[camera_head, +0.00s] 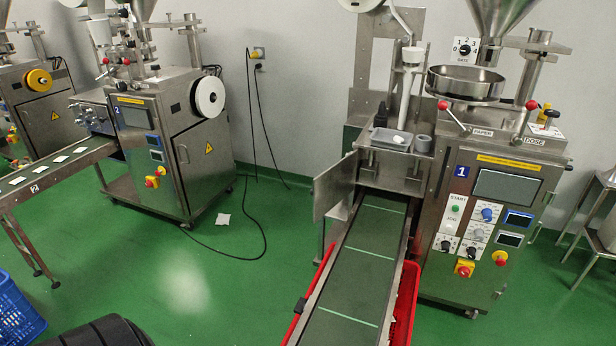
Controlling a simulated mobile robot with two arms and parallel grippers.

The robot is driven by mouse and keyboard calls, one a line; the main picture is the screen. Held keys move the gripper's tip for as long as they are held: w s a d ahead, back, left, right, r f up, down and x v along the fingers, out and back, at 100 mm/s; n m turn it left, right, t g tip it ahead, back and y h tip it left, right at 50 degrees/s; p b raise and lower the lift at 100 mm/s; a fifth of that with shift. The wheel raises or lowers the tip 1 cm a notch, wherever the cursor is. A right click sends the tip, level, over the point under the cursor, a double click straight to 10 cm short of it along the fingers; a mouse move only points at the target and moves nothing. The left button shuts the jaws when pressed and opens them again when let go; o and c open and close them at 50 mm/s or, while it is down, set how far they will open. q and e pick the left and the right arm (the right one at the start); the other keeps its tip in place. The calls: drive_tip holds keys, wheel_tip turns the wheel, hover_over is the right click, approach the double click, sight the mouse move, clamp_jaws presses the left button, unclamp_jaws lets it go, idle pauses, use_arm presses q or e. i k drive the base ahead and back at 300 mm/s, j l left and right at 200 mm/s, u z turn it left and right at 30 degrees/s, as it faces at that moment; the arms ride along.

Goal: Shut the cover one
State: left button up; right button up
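Packing machine 1 (485,195) stands at the right, with a blue label "1" on its front. A flat metal flap (335,187), which looks like its cover, stands swung out to the left of the conveyor outlet. The outlet housing (395,177) beside it has its front uncovered above the belt. I cannot see clearly how the flap is hinged. Neither of my grippers shows in the head view.
A green conveyor belt (355,275) runs from machine 1 towards me, over a red crate (405,305). Machine 2 (160,140) stands at the left with its own belt. A blue crate (18,312) is at the lower left. Green floor (190,275) between the machines is mostly clear, with a cable across it.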

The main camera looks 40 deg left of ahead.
sight(332, 186)
drive_tip(key=j+z, duration=0.2)
drive_tip(key=j, duration=1.4)
drive_tip(key=k+j+z, duration=0.15)
drive_tip(key=j, duration=1.4)
drive_tip(key=i+j, duration=0.05)
